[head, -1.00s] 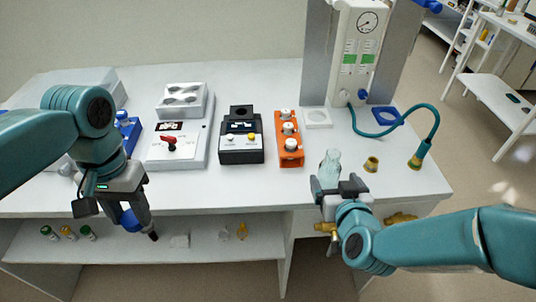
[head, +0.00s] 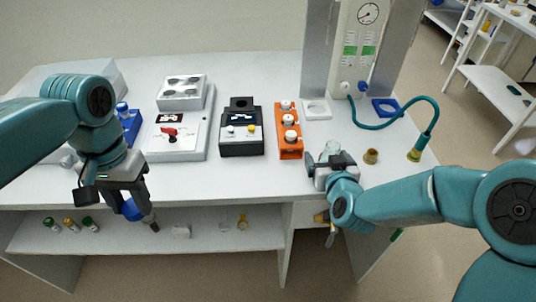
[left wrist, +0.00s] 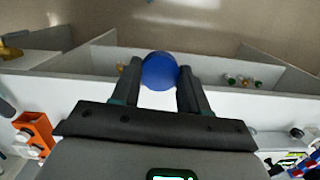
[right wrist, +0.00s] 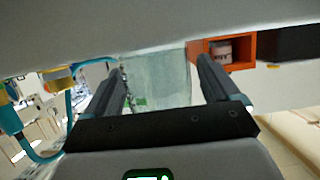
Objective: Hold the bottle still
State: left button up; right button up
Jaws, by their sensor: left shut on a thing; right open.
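The bottle (head: 330,149) is clear glass and stands near the front edge of the bench, right of the orange rack. My right gripper (head: 332,163) is at it with open jaws. In the right wrist view the pale bottle (right wrist: 158,78) shows between the spread fingers (right wrist: 162,88), with a gap on the right side; its lower part is hidden in the head view. My left gripper (head: 138,212) is over the bench's front edge, shut on a round blue cap (left wrist: 160,71), which also shows in the head view (head: 131,210).
An orange rack (head: 289,142) with white-capped vials stands left of the bottle. A brass-coloured cap (head: 370,156) and a teal hose (head: 428,124) are to its right. A black device (head: 241,146) and a panel with a red handle (head: 172,148) stand further left.

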jog(key=c, duration=1.2)
jog(key=shift+r, duration=0.1)
